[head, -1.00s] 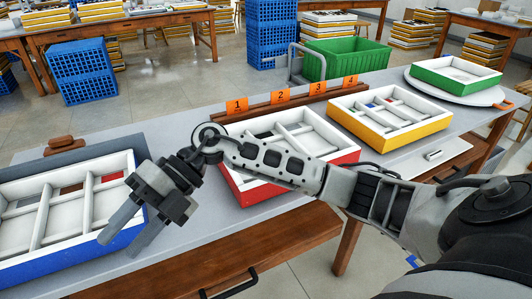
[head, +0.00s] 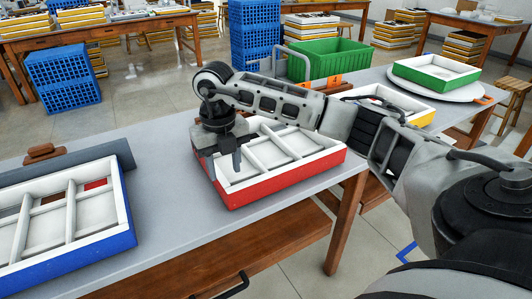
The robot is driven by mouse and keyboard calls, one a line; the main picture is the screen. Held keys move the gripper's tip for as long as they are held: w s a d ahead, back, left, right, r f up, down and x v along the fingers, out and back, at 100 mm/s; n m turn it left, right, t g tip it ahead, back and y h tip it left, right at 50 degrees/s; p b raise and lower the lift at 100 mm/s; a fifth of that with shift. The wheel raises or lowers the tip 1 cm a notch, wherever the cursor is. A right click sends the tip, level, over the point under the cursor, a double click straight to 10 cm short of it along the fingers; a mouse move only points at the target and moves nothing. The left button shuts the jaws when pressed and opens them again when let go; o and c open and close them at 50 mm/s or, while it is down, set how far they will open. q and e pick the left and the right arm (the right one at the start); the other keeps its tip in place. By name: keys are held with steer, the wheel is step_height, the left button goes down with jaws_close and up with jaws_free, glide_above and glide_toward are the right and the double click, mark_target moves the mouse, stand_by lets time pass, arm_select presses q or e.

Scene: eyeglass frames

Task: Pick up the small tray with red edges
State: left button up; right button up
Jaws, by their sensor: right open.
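The small tray with red edges (head: 290,183) sits on the grey table, with white dividers and a white inside. My right arm reaches in from the right across its far side. My right gripper (head: 224,165) points down at the tray's left end, open, with one finger by the left wall and the other over the inside. I cannot tell whether the fingers touch the wall. The arm hides part of the tray's far edge. My left gripper is not in view.
A blue-edged tray (head: 130,222) lies to the left, with bare tabletop (head: 165,185) between it and the red one. A yellow-edged tray (head: 420,118), partly behind my arm, and a green-edged tray (head: 430,80) on a round white stand are to the right.

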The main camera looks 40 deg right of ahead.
mark_target(225, 183)
steer(key=shift+s+a+f, duration=0.1)
steer(key=shift+a+f, duration=0.05)
steer(key=shift+f, duration=3.05)
steer(key=shift+c, duration=0.3)
steer(key=shift+r, duration=0.1)
jaws_close()
